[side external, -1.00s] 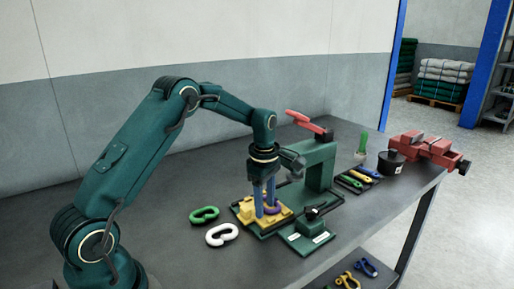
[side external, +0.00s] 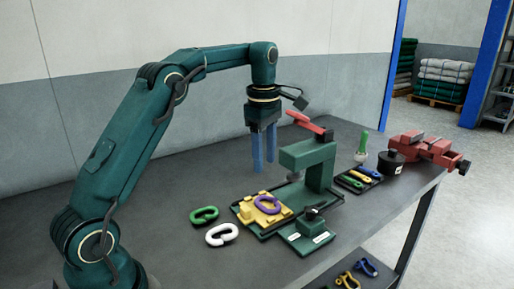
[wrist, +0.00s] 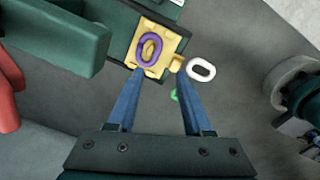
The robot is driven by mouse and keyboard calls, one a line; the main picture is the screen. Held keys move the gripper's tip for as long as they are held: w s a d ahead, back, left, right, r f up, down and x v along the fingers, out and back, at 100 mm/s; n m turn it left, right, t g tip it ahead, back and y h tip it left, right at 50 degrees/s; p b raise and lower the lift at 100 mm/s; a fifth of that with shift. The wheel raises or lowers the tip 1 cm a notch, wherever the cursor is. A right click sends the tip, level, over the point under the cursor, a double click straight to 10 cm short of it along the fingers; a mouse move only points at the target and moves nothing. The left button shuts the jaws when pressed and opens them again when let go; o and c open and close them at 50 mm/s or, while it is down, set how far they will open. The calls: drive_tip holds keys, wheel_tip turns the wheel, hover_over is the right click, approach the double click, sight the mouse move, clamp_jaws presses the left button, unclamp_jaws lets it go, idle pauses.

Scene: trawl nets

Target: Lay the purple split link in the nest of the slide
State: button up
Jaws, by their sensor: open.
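The purple split link (side external: 267,205) lies on the yellow nest block of the slide (side external: 247,214), in front of the green press. It also shows in the wrist view (wrist: 150,49), lying flat on the yellow block (wrist: 175,43). Whether it sits fully down in the recess is too small to tell. My gripper (side external: 264,170) is open and empty, raised well above and apart from the link. Its two blue fingers also show in the wrist view (wrist: 157,88), spread apart with nothing between them.
A white link (side external: 222,235) and a green link (side external: 204,215) lie on the bench left of the slide. The green press (side external: 318,165) with its red lever (side external: 306,122) stands close on the right. A red vise (side external: 430,150) is farther right.

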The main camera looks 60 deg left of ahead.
drive_tip(key=s+d+r+m+t, duration=0.35)
drive_tip(key=s+d+m, duration=0.65)
drive_tip(key=s+m, duration=0.4)
drive_tip(key=s+d+f+m+t, duration=0.1)
drive_tip(key=s+d+f+m, duration=0.1)
drive_tip(key=s+m, duration=0.3)
drive_tip(key=f+m, duration=0.1)
drive_tip(key=m, duration=0.2)
drive_tip(key=shift+s+f, duration=0.15)
drive_tip(key=shift+f, duration=0.2)
drive_tip(key=shift+a+t, duration=0.1)
drive_tip(key=shift+t, duration=0.15)
drive_tip(key=shift+c, duration=0.3)
